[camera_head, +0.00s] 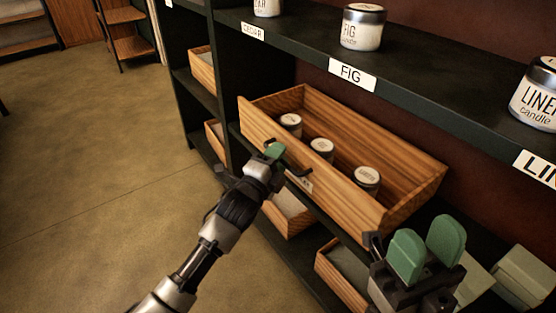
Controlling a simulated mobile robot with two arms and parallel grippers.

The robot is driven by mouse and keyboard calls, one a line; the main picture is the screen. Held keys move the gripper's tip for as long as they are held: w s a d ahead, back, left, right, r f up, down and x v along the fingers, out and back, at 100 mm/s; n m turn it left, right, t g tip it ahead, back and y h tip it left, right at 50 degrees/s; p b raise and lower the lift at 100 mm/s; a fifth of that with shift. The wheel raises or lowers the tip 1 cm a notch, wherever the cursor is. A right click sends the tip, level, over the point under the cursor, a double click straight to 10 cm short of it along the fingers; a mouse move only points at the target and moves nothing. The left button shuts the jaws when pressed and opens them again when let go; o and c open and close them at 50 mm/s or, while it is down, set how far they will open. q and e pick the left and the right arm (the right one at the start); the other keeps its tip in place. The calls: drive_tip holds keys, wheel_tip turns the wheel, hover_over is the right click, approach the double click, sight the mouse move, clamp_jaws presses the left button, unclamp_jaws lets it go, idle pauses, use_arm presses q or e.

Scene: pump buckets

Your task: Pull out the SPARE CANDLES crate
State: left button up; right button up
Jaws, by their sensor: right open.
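A wooden crate (345,213) with several small jars visible inside stands out past the front edge of its shelf, below the FIG label. Its front has a dark bar handle (298,168) and a small label (304,183), mostly hidden and unreadable. My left gripper (274,151) is at the left end of this handle, its green fingertips closed around the bar. My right gripper (426,248) is open and empty, at the lower right, in front of the crate's right end and apart from it.
The dark shelf above holds a FIG candle (362,30) and a LINEN candle (535,95). Other wooden crates sit below (292,212), lower right (340,275) and to the left (203,70). Pale green boxes (523,277) stand at right. The floor (90,160) at left is clear.

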use_arm(q)
drive_tip(key=shift+c, duration=0.3)
clamp_jaws()
